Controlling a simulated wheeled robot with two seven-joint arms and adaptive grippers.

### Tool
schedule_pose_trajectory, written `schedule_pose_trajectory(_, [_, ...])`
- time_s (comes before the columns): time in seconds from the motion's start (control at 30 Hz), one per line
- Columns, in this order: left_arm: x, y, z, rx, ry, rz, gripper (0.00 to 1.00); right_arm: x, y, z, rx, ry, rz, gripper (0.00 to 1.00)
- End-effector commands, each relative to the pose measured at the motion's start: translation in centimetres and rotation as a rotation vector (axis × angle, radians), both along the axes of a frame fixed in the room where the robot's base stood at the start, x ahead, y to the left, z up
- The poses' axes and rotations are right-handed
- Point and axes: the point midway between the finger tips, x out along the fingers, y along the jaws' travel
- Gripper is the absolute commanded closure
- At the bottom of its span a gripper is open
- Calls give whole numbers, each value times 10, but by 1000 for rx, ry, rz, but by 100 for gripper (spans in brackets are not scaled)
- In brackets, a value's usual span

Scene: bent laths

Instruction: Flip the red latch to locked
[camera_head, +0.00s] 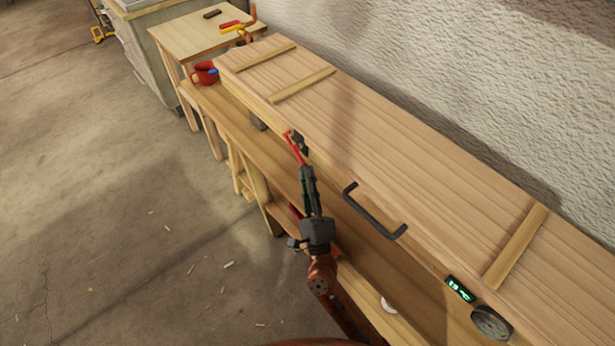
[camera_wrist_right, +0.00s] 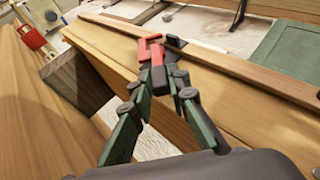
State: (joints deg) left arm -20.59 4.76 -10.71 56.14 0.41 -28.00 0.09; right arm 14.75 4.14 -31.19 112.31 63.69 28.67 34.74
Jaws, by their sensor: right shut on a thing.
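The red latch (camera_head: 294,148) is on the front edge of the long wooden box, beside a small dark catch (camera_head: 300,142). My right gripper (camera_head: 303,166) reaches up to it from below, and its fingertips are closed on the latch's lower part. In the right wrist view the red latch (camera_wrist_right: 152,48) stands out between the fingertips of my right gripper (camera_wrist_right: 160,72), with the dark catch (camera_wrist_right: 175,41) just to its right. The fingers hide part of the latch. I cannot tell from this whether it is locked. My left gripper is not in view.
The wooden box lid (camera_head: 385,150) carries a black handle (camera_head: 372,212) right of the gripper. A lit green display (camera_head: 460,289) and a round dial (camera_head: 491,323) sit farther right. The floor at left is mostly clear.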

Motion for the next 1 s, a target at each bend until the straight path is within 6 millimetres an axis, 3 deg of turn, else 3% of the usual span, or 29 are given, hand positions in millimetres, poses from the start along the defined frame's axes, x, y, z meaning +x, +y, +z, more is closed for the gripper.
schedule_pose_trajectory(0.3, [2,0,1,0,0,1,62,0,0,4,3,-8,-1,100])
schedule_pose_trajectory(0.33, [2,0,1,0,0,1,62,0,0,4,2,-7,0,84])
schedule_pose_trajectory(0.6, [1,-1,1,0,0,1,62,0,0,2,1,-4,-1,67])
schedule_pose_trajectory(1.0, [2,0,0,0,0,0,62,-10,-2,-9,-2,1,-1,67])
